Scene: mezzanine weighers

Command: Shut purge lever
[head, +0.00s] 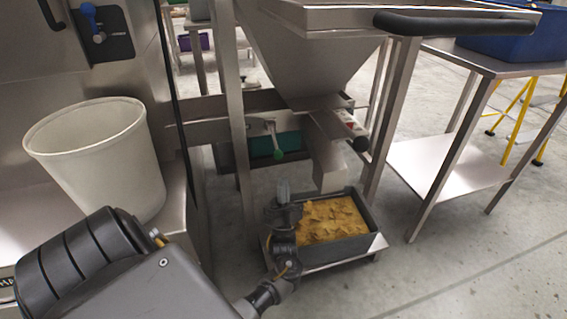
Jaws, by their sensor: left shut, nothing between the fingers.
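A lever with a blue handle (91,18) sits on a dark panel (112,40) at the upper left; the handle points up, and the panel's lettering is too small to read. I cannot tell from any label which one is the purge lever. My left gripper (283,188) is shut and empty, pointing up in front of the grey bin of yellow-brown product, below the green tip and apart from it.
The grey bin (345,250) stands on a low shelf under the hopper chute (328,165). A white tub (100,160) stands at the left. A steel table (500,62) with a blue crate (515,35) is at the right. Floor between is clear.

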